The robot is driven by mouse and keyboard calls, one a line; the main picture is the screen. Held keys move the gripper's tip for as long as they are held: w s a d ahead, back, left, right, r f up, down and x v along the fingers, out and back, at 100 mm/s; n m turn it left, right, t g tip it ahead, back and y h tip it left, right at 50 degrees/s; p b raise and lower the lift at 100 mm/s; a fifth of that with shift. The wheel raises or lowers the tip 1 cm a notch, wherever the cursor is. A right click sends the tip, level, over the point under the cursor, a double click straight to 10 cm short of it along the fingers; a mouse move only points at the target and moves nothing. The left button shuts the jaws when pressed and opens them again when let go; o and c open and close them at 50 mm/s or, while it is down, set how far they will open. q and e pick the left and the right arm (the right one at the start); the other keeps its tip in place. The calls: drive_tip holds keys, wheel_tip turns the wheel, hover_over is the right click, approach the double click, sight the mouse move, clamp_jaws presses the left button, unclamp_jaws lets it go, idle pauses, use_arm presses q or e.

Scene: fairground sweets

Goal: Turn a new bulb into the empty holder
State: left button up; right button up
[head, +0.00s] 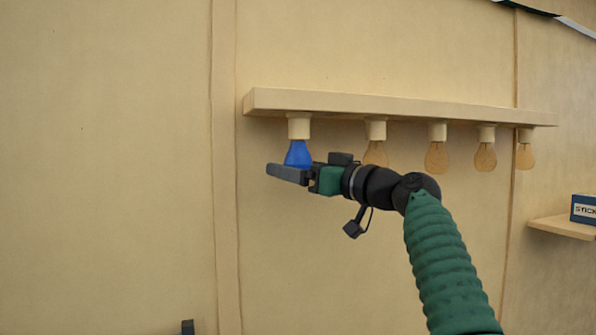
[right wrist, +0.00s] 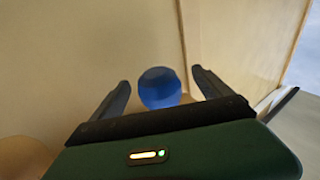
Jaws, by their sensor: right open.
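A blue bulb (head: 298,154) hangs upright under the leftmost holder (head: 299,127) on the wall rail; its top meets the holder, but how far it is turned in I cannot tell. My right gripper (head: 285,172) is at the bulb's lower end in the head view and hides its bottom. In the right wrist view the blue bulb (right wrist: 160,88) shows between the two spread fingers of my right gripper (right wrist: 160,90), with a gap on each side. My left gripper is not clearly seen.
A wooden rail (head: 400,107) carries several holders with amber bulbs, the nearest amber bulb (head: 375,153) close to my right wrist. A small shelf (head: 562,228) with a blue box (head: 584,209) is at the far right. The wall on the left is clear.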

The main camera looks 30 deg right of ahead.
drive_tip(key=h, duration=0.1)
drive_tip(key=m+h+b, duration=0.2)
drive_tip(key=shift+a+f+t, duration=0.2)
drive_tip(key=shift+f+t, duration=0.05)
drive_tip(key=shift+t, duration=0.05)
drive_tip(key=h, duration=0.1)
drive_tip(key=m+h, duration=0.1)
drive_tip(key=shift+r+h, duration=0.25)
drive_tip(key=shift+h, duration=0.05)
drive_tip(key=shift+r+m+h+p, duration=0.2)
drive_tip(key=shift+m+h+p, duration=0.4)
drive_tip(key=shift+h, duration=0.1)
drive_tip(key=shift+a+m+h+p, duration=0.1)
drive_tip(key=shift+m+h+p, duration=0.25)
drive_tip(key=shift+h, duration=0.25)
drive_tip(key=shift+s+a+h, duration=0.1)
drive_tip(key=shift+a+h, duration=0.05)
drive_tip(key=shift+h, duration=0.25)
drive_tip(key=shift+d+f, duration=0.25)
drive_tip(key=shift+d, duration=0.55)
drive_tip(key=shift+a, duration=0.25)
drive_tip(key=shift+c, duration=0.4)
drive_tip(key=shift+a+r, duration=0.1)
drive_tip(key=shift+a, duration=0.1)
drive_tip(key=c, duration=0.5)
drive_tip(key=shift+d, duration=0.15)
drive_tip(key=c, duration=0.9)
